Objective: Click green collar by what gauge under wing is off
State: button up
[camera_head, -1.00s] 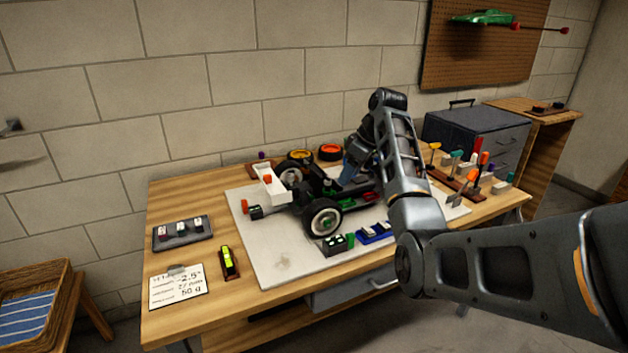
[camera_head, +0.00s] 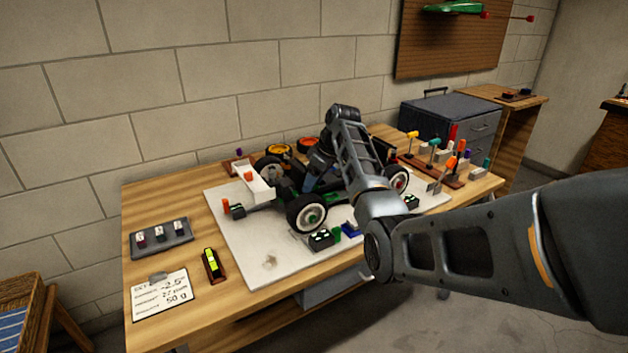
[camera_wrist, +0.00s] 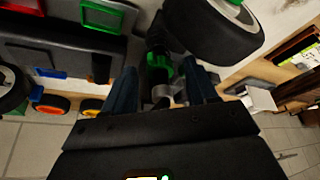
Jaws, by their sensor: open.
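The racecar stands on a pale mat, its white wing (camera_head: 258,186) at the left end. A small dark block with an orange end (camera_head: 233,209) sits below the wing; its reading is too small to make out. In the wrist view a green collar (camera_wrist: 159,61) sits around a dark upright part. My gripper (camera_wrist: 163,84) is open, its two dark-blue fingers on either side of this part, just short of the collar. I cannot tell if they touch it. The wing also shows in the wrist view (camera_wrist: 259,98). In the head view my arm hides most of the car's middle.
A card with handwritten figures (camera_head: 161,294), a yellow level (camera_head: 212,264) and a grey tray with small blocks (camera_head: 161,239) lie at the left. Tools in a rack (camera_head: 440,165) stand at the right. The mat's front left is clear.

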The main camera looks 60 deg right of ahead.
jog(key=c, duration=1.1)
jog(key=shift+o, duration=0.2)
jog(key=m+p, duration=0.2)
jog(key=shift+a+r+h+p, duration=0.2)
jog(key=shift+r+h+p, duration=0.1)
jog(key=shift+h, duration=0.1)
jog(key=shift+f+m+h+p, duration=0.1)
jog(key=shift+m+h+p, duration=0.2)
jog(key=shift+m+p, duration=0.5)
jog(key=shift+f+m, duration=0.2)
jog(key=shift+m, duration=0.4)
jog(key=o, duration=1.1)
jog(key=shift+c, duration=0.2)
